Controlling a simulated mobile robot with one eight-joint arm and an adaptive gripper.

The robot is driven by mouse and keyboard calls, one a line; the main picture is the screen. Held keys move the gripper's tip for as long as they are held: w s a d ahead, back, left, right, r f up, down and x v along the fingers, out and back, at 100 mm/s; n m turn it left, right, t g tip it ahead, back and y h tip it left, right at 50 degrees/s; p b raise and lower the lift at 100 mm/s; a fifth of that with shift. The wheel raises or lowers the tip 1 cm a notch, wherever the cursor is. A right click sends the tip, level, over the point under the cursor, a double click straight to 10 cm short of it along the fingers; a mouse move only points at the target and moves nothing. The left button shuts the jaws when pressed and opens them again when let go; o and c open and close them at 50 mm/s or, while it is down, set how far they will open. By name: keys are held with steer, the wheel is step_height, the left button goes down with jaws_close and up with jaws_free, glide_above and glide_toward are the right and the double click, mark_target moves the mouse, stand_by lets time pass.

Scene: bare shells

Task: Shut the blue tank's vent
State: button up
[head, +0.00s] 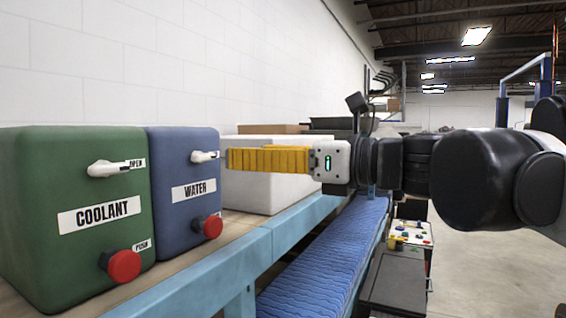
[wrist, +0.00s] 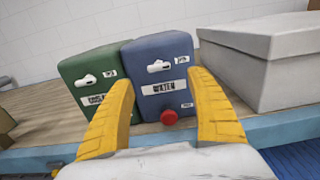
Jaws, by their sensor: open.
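The blue tank (head: 180,225) labelled WATER stands on the bench beside the green tank, and also shows between my fingers in the wrist view (wrist: 160,50). Its white lever handle (head: 205,156), the likely vent, lies about level near the top; the wrist view shows it too (wrist: 160,66). A red push knob (head: 208,227) sits low on its front. The green tank (head: 65,245) labelled COOLANT has its own white lever (head: 107,168) and red knob (head: 121,265). My gripper (head: 232,159), with yellow fingers, is open and empty near the blue tank's lever, apart from it in the wrist view.
A large white box (head: 265,190) stands on the bench right of the blue tank, behind my fingers. The bench has a light blue front edge (head: 285,232). A blue ribbed surface (head: 330,255) lies lower in front. A white wall is behind.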

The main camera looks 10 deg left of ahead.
mark_target(208, 154)
steer(key=p+x, duration=0.2)
steer(key=x, duration=0.8)
steer(key=shift+s+a+f, duration=0.1)
steer(key=shift+s+a, duration=0.05)
steer(key=shift+a, duration=0.15)
steer(key=shift+d, duration=0.1)
steer(key=c, duration=1.2)
